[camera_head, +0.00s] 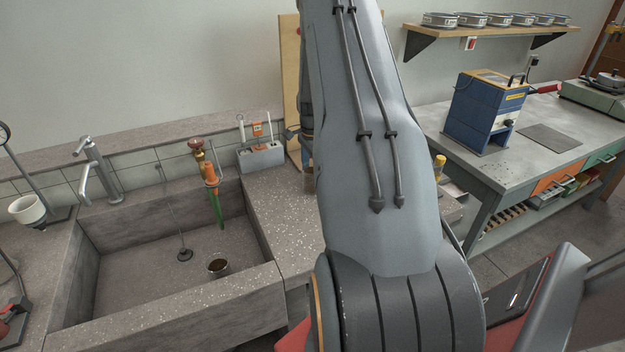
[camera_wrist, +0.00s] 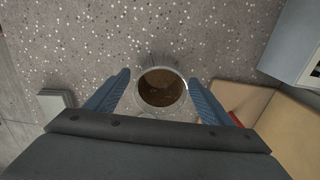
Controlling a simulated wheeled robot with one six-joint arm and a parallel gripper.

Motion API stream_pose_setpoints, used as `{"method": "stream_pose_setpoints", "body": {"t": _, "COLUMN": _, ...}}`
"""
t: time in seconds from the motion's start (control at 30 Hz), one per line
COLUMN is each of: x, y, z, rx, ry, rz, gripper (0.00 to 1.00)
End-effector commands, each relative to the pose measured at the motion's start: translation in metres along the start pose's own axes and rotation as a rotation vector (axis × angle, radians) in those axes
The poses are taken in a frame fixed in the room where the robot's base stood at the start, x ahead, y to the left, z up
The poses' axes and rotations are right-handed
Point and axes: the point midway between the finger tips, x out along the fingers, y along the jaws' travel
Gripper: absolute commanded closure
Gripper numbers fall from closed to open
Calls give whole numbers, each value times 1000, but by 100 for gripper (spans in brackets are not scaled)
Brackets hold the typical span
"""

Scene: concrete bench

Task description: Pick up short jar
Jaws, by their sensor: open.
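In the wrist view, a short round jar (camera_wrist: 161,88) with a pale rim and brown contents stands upright on the speckled bench surface (camera_wrist: 190,30). My gripper (camera_wrist: 159,80) is open, with one blue finger at the left of the jar and one at the right. I see small gaps between the fingers and the rim, and no grip on it.
In the wrist view, a tan board (camera_wrist: 290,125) is at lower right, a blue-grey box (camera_wrist: 293,45) at upper right and a pale block (camera_wrist: 57,103) at left.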

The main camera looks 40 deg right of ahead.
Motion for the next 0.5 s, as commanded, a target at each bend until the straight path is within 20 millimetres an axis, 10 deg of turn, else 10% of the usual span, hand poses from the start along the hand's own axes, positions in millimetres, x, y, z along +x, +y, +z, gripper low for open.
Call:
{"method": "stream_pose_setpoints", "body": {"t": 0.17, "x": 0, "y": 0, "z": 0, "rx": 0, "ry": 0, "rz": -1, "gripper": 26}}
{"method": "stream_pose_setpoints", "body": {"t": 0.5, "x": 0, "y": 0, "z": 0, "rx": 0, "ry": 0, "rz": -1, "gripper": 73}}
